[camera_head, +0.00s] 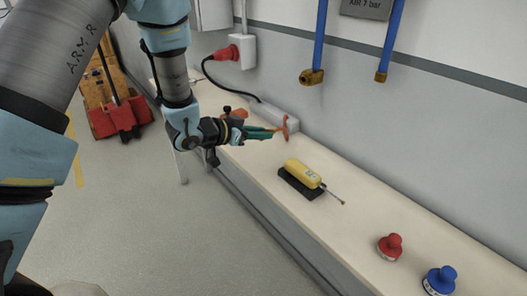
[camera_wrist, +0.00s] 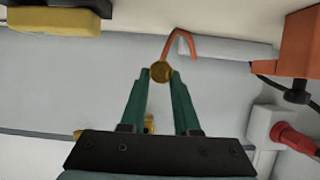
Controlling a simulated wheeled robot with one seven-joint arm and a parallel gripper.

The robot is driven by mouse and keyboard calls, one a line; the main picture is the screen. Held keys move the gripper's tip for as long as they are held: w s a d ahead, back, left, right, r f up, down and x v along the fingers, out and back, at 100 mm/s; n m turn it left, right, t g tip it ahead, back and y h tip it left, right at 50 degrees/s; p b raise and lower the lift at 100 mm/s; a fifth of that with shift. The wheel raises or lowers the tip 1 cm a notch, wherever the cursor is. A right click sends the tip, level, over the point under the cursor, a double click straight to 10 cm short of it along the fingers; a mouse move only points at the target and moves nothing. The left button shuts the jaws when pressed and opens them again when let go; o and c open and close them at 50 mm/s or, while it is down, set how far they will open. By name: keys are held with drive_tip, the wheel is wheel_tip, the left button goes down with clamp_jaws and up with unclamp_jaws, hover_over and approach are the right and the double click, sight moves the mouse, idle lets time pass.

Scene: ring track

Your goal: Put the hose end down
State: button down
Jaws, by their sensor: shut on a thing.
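The hose end shows in the wrist view as a round brass fitting (camera_wrist: 161,71) with a short curved orange piece (camera_wrist: 179,42) beyond it. My gripper (camera_wrist: 160,76) has its green fingers shut on this brass fitting. In the head view my gripper (camera_head: 279,131) is over the back part of the pale bench (camera_head: 345,222), near the wall, with the orange piece (camera_head: 286,125) at its fingertips. The hose end seems to be held above the bench top; the exact gap cannot be told.
A yellow handheld device (camera_head: 303,173) lies on a black pad (camera_head: 298,184). A grey box (camera_head: 276,116) is by the wall. Red (camera_head: 390,246) and blue (camera_head: 439,280) knobs stand at the right. Blue hoses (camera_head: 391,40) with brass ends hang above. Bench between device and knobs is clear.

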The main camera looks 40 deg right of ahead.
sight(260, 162)
drive_tip(key=shift+f+p, duration=0.7)
drive_tip(key=shift+f, duration=3.05)
drive_tip(key=shift+f, duration=0.15)
drive_tip(key=c, duration=0.6)
unclamp_jaws()
drive_tip(key=shift+c, duration=0.2)
